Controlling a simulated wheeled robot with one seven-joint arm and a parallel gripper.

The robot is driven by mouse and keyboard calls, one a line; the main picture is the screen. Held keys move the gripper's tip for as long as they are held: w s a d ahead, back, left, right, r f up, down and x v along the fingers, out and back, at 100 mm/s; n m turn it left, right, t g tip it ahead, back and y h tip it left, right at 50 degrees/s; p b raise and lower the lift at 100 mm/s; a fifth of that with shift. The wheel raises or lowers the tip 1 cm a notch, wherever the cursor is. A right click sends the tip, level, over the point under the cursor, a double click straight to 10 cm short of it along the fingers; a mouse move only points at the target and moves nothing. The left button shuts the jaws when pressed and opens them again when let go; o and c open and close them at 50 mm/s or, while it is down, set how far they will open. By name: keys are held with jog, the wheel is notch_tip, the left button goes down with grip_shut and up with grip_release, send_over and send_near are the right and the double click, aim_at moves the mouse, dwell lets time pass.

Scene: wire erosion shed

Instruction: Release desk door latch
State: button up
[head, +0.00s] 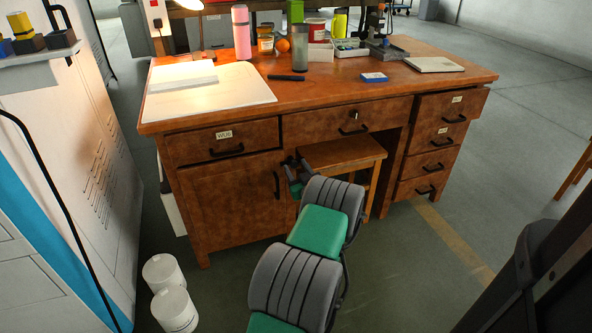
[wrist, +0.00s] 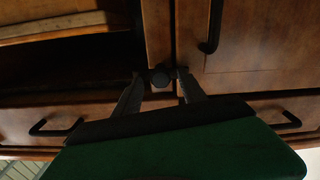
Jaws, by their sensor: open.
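The wooden desk (head: 330,93) has a door (head: 225,200) at its lower left with a dark vertical handle (head: 277,185). In the wrist view, which looks turned over, the door (wrist: 265,55) is at the upper right with its handle (wrist: 214,28). A small dark round latch knob (wrist: 160,78) sits on the post beside the door. My gripper (head: 291,163) is at the post, by the door's upper right corner. In the wrist view my gripper (wrist: 160,75) is open, with one finger on each side of the knob. Contact cannot be told. The knob is hidden in the head view.
A wooden stool (head: 345,152) stands in the kneehole just right of my gripper. Drawers with black handles lie above the door and at right (head: 437,142). Two white tubs (head: 172,306) stand on the floor at left, near a pale cabinet (head: 85,150). Bottles and paper cover the desktop.

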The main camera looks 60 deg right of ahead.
jog(key=shift+c, duration=0.3)
grip_shut()
jog(key=shift+m, duration=0.3)
jog(key=m+b, duration=0.1)
jog(key=m, duration=0.7)
jog(key=shift+m, duration=0.4)
jog(key=m, duration=0.4)
jog(key=shift+m, duration=0.3)
jog(key=shift+m+p, duration=0.4)
jog(key=shift+m, duration=1.6)
